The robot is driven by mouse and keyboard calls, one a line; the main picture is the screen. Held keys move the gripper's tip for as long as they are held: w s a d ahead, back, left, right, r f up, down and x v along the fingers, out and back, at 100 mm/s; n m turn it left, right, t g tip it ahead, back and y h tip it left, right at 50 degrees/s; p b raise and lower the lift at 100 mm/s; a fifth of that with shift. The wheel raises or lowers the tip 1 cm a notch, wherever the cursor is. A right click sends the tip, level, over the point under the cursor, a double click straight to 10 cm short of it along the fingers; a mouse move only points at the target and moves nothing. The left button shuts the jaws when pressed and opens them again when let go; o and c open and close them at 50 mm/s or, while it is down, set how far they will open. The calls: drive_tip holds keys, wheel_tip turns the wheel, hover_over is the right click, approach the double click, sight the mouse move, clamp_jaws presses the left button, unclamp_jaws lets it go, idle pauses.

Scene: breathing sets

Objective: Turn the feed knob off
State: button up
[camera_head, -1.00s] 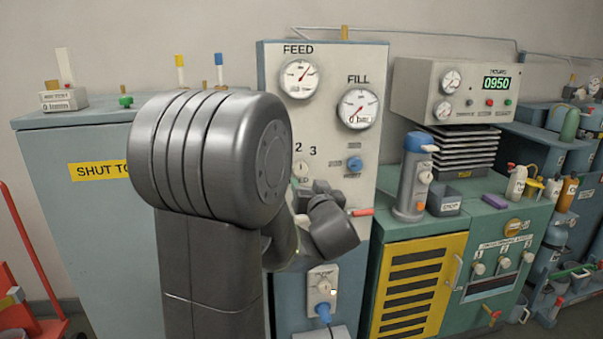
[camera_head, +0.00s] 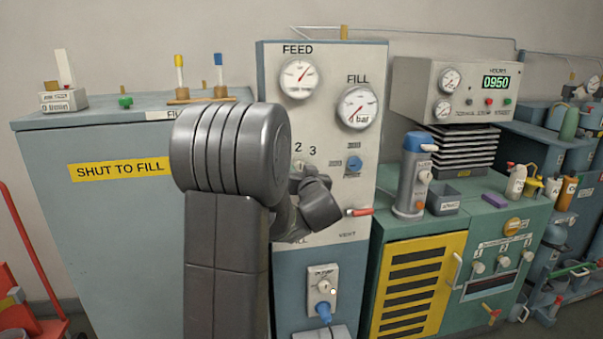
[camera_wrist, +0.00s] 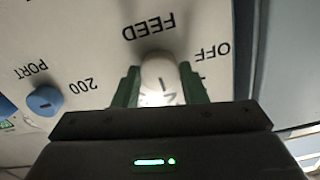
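The white feed knob (camera_wrist: 158,72) is on the panel under the upside-down FEED lettering in the wrist view. OFF is printed to its right; digits below it are partly covered. My gripper (camera_wrist: 160,82) has one green finger on each side of the knob. I see no clear gap, but cannot tell whether the fingers press on it. In the head view my gripper (camera_head: 302,176) is at the panel (camera_head: 330,60), below the 2 and 3 markings, and largely hides the knob. The FEED gauge (camera_head: 299,78) needle points up and right.
A blue port knob (camera_wrist: 45,101) is to the left in the wrist view. A red-handled lever (camera_head: 359,212) sticks out right of my gripper in the head view. A grey-blue cabinet (camera_head: 110,225) stands left.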

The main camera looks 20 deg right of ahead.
drive_tip(key=c, duration=0.4)
drive_tip(key=shift+f+n+b, duration=0.1)
drive_tip(key=shift+n+b, duration=6.3)
drive_tip(key=shift+n, duration=2.6)
